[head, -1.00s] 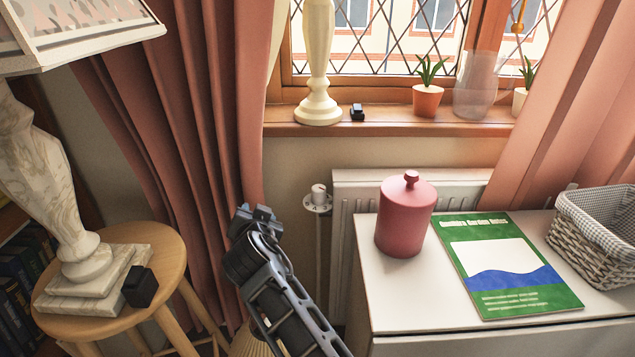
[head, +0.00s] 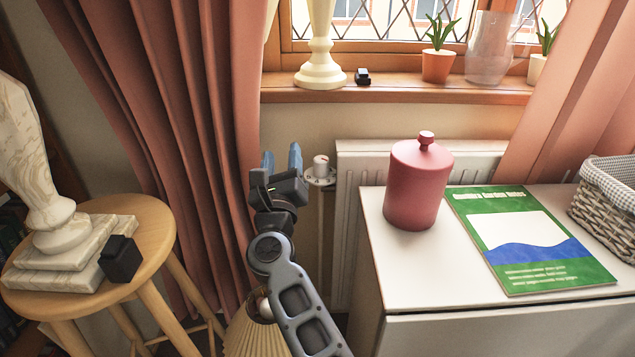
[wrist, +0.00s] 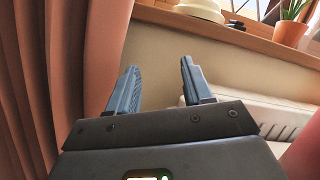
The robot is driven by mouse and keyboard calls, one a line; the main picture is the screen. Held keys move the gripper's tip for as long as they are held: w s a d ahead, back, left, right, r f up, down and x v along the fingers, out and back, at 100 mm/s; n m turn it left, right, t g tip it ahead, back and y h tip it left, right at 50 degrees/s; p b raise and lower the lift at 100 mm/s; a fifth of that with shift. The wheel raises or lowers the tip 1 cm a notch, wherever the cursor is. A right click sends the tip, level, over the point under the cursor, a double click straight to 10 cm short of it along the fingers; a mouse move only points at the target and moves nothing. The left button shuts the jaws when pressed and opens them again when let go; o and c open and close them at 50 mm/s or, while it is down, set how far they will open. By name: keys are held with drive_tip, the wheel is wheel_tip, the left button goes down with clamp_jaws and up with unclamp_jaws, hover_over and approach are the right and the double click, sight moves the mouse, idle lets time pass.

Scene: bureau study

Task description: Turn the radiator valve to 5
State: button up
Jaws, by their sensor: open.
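The radiator valve (head: 320,168) is a small white knob on a round pale plate, on a vertical pipe at the left end of the white radiator (head: 352,168). Its markings are too small to read. My gripper (head: 282,158) is open and empty, pointing up and away just left of the valve and apart from it. In the wrist view the two blue-grey fingers (wrist: 157,82) stand apart with bare wall between them. The valve cannot be made out in the wrist view.
A white cabinet (head: 400,275) stands right, bearing a red lidded jar (head: 416,190), a green booklet (head: 525,240) and a wicker basket (head: 606,205). Pink curtain (head: 190,120) hangs close left of my gripper. The windowsill (head: 400,93) is above. A wooden stool (head: 150,225) stands left.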

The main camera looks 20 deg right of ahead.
sight(319, 172)
drive_tip(key=d+f+m+g+h+b, duration=0.2)
drive_tip(key=d+f+m+g+h, duration=0.1)
drive_tip(key=d+f+m+g, duration=0.35)
drive_tip(key=shift+m+t, duration=0.45)
drive_tip(key=shift+t, duration=0.1)
drive_tip(key=w+d, duration=0.1)
drive_tip(key=w+d+f+b, duration=0.1)
drive_tip(key=w, duration=0.1)
drive_tip(key=w+d, duration=0.1)
drive_tip(key=w, duration=0.1)
drive_tip(key=shift+w+f, duration=0.25)
drive_tip(key=shift+f, duration=0.15)
drive_tip(key=c, duration=0.8)
drive_tip(key=shift+f+b, duration=0.1)
drive_tip(key=shift+b, duration=0.35)
